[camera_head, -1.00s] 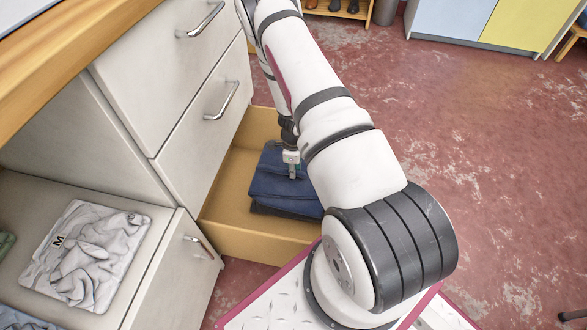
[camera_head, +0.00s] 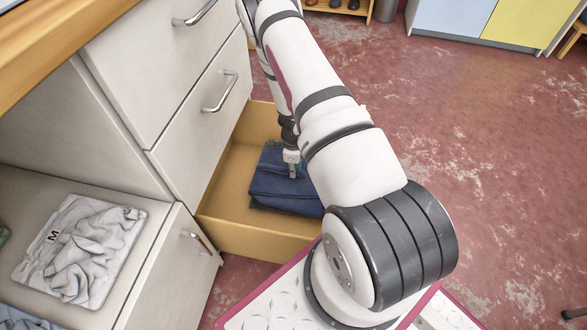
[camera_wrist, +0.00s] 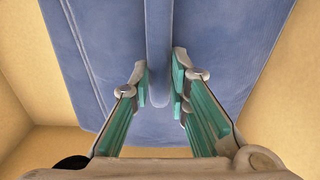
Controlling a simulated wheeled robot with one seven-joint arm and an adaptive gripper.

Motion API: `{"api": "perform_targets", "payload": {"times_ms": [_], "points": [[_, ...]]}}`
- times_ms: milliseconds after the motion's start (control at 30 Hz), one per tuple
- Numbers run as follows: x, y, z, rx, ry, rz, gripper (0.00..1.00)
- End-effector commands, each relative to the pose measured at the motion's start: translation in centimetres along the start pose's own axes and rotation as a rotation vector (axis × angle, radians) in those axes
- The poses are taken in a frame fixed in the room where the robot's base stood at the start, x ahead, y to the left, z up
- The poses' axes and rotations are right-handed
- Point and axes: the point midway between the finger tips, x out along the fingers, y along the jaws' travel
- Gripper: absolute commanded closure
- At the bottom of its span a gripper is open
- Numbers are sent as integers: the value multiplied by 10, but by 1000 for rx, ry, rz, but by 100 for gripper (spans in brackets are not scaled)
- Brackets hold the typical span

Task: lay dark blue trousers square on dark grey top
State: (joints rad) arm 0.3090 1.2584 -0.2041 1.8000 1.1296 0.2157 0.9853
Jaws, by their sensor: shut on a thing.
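The dark blue trousers (camera_head: 283,190) are a folded bundle inside the open wooden drawer. My gripper (camera_head: 292,174) points down into the drawer at them. In the wrist view, its two green-padded fingers (camera_wrist: 161,92) stand on either side of a raised fold of the trousers (camera_wrist: 210,40), shut on it. A thin dark edge shows under the near left side of the bundle; the dark grey top is otherwise hidden beneath the trousers, and I cannot tell how well their edges line up. My arm hides the bundle's right side.
The drawer (camera_head: 250,238) has raised wooden walls around the bundle, with bare floor to its left. Closed drawers (camera_head: 205,110) rise above it on the left. A light grey folded garment marked M (camera_head: 85,250) lies on the shelf at left.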

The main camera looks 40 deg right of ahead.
Motion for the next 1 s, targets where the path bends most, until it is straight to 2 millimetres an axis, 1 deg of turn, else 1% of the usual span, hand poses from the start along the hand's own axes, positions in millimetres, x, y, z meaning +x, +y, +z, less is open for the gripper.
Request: {"api": "perform_targets", "payload": {"times_ms": [33, 67, 100, 133, 433, 567, 667, 900, 1000], "points": [[1, 0, 0, 0, 0, -1, 100], [0, -1, 0, 0, 0, -1, 77], [0, 0, 0, 0, 0, -1, 68], [0, 0, 0, 0, 0, -1, 61], [0, 0, 0, 0, 0, 0, 60], [-8, 0, 0, -1, 0, -1, 60], [-22, -1, 1, -1, -1, -2, 60], [-72, -1, 1, -3, -1, -3, 60], [-90, 0, 1, -2, -1, -3, 60]]}}
